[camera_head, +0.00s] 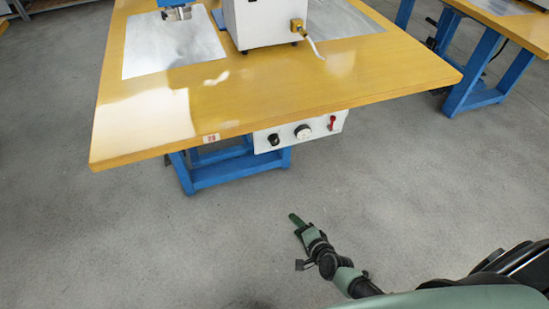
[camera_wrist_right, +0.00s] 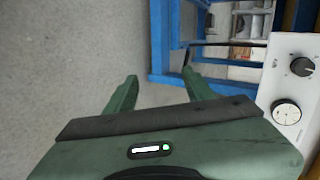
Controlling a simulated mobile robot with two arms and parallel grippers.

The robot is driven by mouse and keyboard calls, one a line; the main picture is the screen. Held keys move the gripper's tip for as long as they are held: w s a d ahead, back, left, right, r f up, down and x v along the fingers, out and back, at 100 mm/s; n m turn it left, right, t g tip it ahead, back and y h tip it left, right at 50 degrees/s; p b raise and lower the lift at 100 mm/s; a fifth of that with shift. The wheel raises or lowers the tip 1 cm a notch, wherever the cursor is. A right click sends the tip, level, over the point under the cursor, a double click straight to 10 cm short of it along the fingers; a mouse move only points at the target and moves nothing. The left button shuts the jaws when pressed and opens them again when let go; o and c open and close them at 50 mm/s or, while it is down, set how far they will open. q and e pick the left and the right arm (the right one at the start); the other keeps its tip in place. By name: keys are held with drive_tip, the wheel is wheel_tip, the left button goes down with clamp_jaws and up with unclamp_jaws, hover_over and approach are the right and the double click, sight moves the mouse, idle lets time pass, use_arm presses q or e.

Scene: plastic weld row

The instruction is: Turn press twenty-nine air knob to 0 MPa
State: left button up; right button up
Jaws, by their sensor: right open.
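A white control panel (camera_head: 290,143) hangs under the front edge of the wooden table. It carries a black knob (camera_head: 274,139) at its left, a round pressure gauge (camera_head: 303,131) in the middle and a red switch (camera_head: 332,122) at its right. My right gripper (camera_head: 298,223) is in front of and below the panel, apart from it. In the right wrist view its two green fingers (camera_wrist_right: 160,82) are spread and empty. There the knob (camera_wrist_right: 302,66) and gauge (camera_wrist_right: 286,112) are at the right edge, outside the fingers. The gauge reading is too small to tell. My left gripper is not in view.
The wooden tabletop (camera_head: 390,80) overhangs the panel. A small number label (camera_head: 211,138) sits on its front edge, its last digit unclear. Blue table legs (camera_head: 235,172) stand behind the panel. Another table (camera_head: 510,27) is at the right. The grey floor in front is clear.

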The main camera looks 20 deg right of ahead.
drive_tip(key=w+r+m+t+b, duration=0.2)
drive_tip(key=w+r+m, duration=0.1)
drive_tip(key=w+m, duration=0.15)
drive_tip(key=m+t+h+b, duration=0.1)
drive_tip(key=m+t+b, duration=0.55)
drive_tip(key=m, duration=0.95)
approach(275, 142)
drive_tip(key=w+r+g+b, duration=0.1)
drive_tip(key=g, duration=0.1)
drive_tip(key=shift+n, duration=0.25)
drive_tip(key=w, duration=0.3)
drive_tip(key=w+b, duration=0.1)
drive_tip(key=w, duration=0.2)
drive_tip(key=shift+r, duration=0.25)
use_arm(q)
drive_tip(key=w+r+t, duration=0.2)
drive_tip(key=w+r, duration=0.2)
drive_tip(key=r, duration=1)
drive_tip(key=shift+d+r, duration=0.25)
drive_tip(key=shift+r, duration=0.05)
use_arm(e)
drive_tip(key=shift+w+a, duration=0.1)
drive_tip(key=shift+w, duration=0.7)
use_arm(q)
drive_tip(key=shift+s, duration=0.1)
use_arm(e)
clamp_jaws()
